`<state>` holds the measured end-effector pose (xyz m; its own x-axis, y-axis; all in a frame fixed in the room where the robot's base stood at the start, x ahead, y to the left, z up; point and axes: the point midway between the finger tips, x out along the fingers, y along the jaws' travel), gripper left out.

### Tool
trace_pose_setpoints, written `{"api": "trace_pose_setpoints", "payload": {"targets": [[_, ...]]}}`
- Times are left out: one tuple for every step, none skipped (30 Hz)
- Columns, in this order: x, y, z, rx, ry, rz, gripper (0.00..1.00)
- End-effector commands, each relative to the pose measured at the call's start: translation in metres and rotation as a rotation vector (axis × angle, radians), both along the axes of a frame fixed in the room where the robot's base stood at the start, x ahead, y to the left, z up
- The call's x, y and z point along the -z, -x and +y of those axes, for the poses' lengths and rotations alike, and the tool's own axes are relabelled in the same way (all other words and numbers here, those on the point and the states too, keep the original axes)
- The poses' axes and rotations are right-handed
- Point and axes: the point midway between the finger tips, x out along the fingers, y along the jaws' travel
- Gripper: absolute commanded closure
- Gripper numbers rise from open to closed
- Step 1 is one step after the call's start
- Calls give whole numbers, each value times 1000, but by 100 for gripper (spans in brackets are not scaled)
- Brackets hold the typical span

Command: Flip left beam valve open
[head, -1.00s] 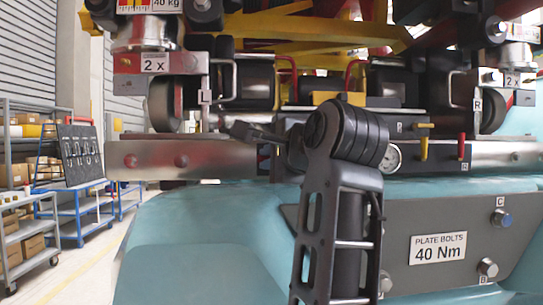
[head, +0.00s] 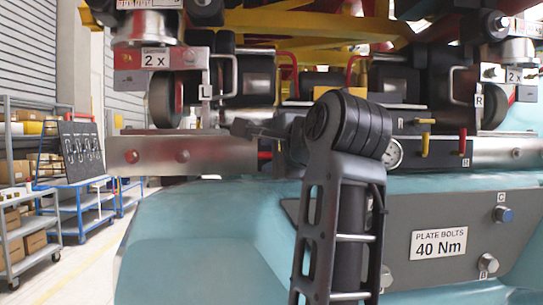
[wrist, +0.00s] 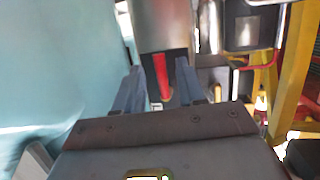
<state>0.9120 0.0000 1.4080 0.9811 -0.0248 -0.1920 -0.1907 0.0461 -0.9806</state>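A red lever (wrist: 159,78) stands out next to the end of a steel beam (wrist: 160,25) in the wrist view. I take it for the left beam valve's handle. A red part also shows in the head view (head: 265,155), by the right end of the left steel beam (head: 185,157). My gripper (wrist: 159,75) is open, with one finger on each side of the red lever. Gaps show between lever and fingers. In the head view my arm's black joint and wrist partly hide the valve, and the fingers are hard to make out.
A pressure gauge (head: 392,153), yellow handles (head: 425,146) and another red lever (head: 462,141) sit right of my arm. The teal body (head: 200,240) lies below the beam. Wheels and yellow framework crowd above. A blue trolley (head: 82,205) stands far left.

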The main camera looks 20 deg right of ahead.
Motion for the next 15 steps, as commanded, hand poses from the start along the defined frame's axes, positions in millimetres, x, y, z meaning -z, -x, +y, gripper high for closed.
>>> {"api": "trace_pose_setpoints", "payload": {"targets": [[-1, 6, 0, 0, -1, -4, 60], [-1, 10, 0, 0, -1, -4, 60], [-2, 17, 1, 0, -1, -5, 60], [-3, 22, 1, -1, -1, -5, 60], [-4, 27, 1, -1, -1, -5, 60], [-6, 33, 1, -1, 0, -5, 60], [-6, 38, 2, -1, 0, -4, 60], [-7, 43, 2, -1, 0, -4, 60], [-8, 49, 2, -1, 0, -3, 60], [-10, 53, 2, -1, 0, -4, 60], [-10, 57, 2, -1, 0, -3, 60], [-11, 61, 2, 0, 0, -3, 60], [-12, 64, 2, 0, 0, -3, 60], [-12, 66, 2, -1, 0, -1, 60], [-12, 68, 2, -1, 0, -1, 60]]}}
